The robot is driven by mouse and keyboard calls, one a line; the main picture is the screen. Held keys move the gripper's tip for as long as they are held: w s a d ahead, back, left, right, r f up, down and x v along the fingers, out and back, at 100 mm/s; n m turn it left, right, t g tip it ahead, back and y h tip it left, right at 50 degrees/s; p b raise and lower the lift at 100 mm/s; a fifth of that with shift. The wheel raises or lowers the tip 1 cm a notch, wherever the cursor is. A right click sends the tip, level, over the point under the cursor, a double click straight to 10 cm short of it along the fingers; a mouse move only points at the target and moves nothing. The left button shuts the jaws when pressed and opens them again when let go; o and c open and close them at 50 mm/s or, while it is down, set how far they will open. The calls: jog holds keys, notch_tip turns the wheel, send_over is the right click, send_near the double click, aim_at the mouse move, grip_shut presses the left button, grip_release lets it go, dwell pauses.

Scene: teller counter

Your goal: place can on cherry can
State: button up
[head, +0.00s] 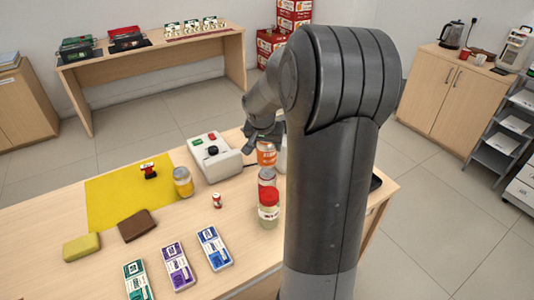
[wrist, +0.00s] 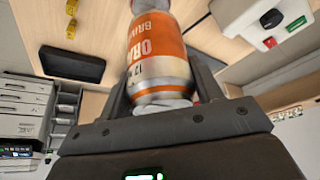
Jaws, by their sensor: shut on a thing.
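My gripper (head: 265,139) is shut on an orange can (head: 266,154), which hangs below it over the counter. In the wrist view the orange can (wrist: 160,62) sits between the fingers, with a white band and partly readable lettering. Which one is the cherry can is not readable.
A white device with buttons (head: 214,157) stands left of the cans. Several banknote bundles (head: 176,266) lie in front. My arm hides the counter's right part.

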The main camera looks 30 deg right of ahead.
aim_at(267, 153)
jog(key=shift+f, duration=1.9)
jog(key=shift+f, duration=0.15)
jog(key=o, duration=1.2)
